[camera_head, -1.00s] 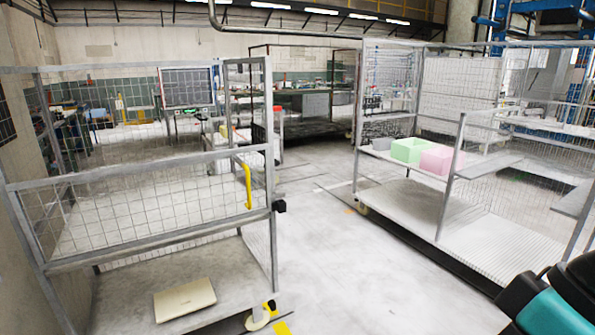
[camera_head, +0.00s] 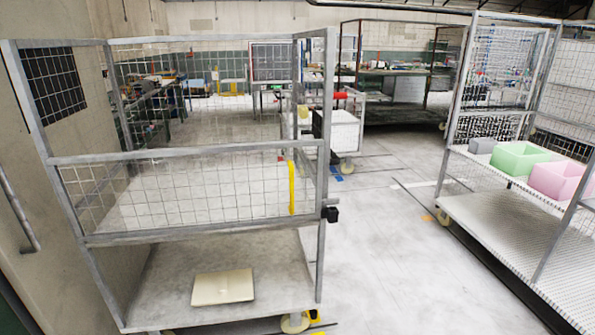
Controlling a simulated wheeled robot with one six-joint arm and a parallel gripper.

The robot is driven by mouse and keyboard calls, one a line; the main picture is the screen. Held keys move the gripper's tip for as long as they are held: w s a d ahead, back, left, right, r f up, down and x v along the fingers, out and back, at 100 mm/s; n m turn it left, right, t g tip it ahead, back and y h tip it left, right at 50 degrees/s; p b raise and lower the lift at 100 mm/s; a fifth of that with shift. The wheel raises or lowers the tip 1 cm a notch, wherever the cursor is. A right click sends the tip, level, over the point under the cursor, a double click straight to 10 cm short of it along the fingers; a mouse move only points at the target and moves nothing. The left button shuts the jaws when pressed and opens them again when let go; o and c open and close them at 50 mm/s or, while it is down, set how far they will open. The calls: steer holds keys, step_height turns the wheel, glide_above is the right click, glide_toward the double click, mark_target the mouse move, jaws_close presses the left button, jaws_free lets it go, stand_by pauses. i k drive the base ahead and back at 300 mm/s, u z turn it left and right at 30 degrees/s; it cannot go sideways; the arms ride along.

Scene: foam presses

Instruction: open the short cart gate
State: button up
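A grey wire-mesh cart (camera_head: 318,110) stands at the left in the head view. Its short mesh gate (camera_head: 188,240) spans the front at mid height and looks closed between the two front posts. A yellow handle (camera_head: 292,188) stands upright near the gate's right end. A black block (camera_head: 331,214), perhaps a latch, sits on the right front post just beyond it. A flat beige object (camera_head: 223,287) lies on the cart's bottom deck. My gripper is not in view.
A second mesh cart (camera_head: 447,120) at the right carries a green bin (camera_head: 519,158) and a pink bin (camera_head: 560,179). Clear floor (camera_head: 400,270) lies between the carts. A wall with a metal rail (camera_head: 20,215) is close at the left. A white-sided trolley (camera_head: 345,135) stands behind.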

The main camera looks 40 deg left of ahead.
mark_target(53, 162)
steer(key=u, duration=0.4)
steer(key=i, duration=0.65)
steer(key=u, duration=0.95)
steer(key=i, duration=0.3)
steer(key=u, duration=0.25)
